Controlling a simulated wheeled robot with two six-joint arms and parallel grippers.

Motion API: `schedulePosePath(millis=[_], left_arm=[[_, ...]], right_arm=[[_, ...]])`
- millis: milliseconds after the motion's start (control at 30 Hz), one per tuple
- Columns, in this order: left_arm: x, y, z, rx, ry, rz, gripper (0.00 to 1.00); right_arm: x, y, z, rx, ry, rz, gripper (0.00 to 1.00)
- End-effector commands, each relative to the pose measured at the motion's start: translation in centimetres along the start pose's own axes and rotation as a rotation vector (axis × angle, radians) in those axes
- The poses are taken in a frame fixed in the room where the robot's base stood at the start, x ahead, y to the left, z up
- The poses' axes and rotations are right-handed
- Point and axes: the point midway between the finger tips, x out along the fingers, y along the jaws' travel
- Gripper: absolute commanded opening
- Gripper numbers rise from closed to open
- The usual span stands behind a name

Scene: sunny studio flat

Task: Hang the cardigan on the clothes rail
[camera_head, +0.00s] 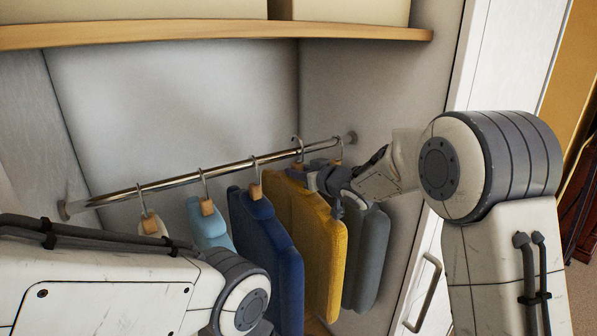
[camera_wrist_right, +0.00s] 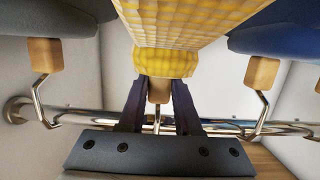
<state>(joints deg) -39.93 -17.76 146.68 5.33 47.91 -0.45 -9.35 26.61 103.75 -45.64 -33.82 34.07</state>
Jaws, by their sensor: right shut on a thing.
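The yellow cardigan (camera_head: 322,250) hangs upright below the clothes rail (camera_head: 230,167), between a navy garment and a grey one. My right gripper (camera_head: 314,176) is shut on the top of its hanger. In the right wrist view, the two dark fingers (camera_wrist_right: 158,92) stand on either side of the hanger's wooden block, with the yellow cardigan (camera_wrist_right: 165,62) beyond. The hanger's hook (camera_head: 298,143) is at the rail, its top higher than the neighbouring hooks. I cannot tell whether it rests on the rail. My left arm shows at lower left, its gripper out of view.
A navy garment (camera_head: 268,250), a light blue one (camera_head: 208,226) and a cream one (camera_head: 153,227) hang to the left. A grey garment (camera_head: 367,255) hangs close on the right, near the side wall. A wooden shelf (camera_head: 200,32) with boxes runs above the rail.

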Motion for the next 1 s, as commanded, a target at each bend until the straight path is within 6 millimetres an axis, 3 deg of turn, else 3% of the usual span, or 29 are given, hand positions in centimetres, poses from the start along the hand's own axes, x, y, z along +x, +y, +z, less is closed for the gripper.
schedulePosePath(millis=[1000], left_arm=[[1.5, -0.1, 0.1, 0.0, 0.0, 0.0, 0.0]], right_arm=[[0.5, 0.0, 1.7, 0.0, 0.005, 0.0, 0.0]])
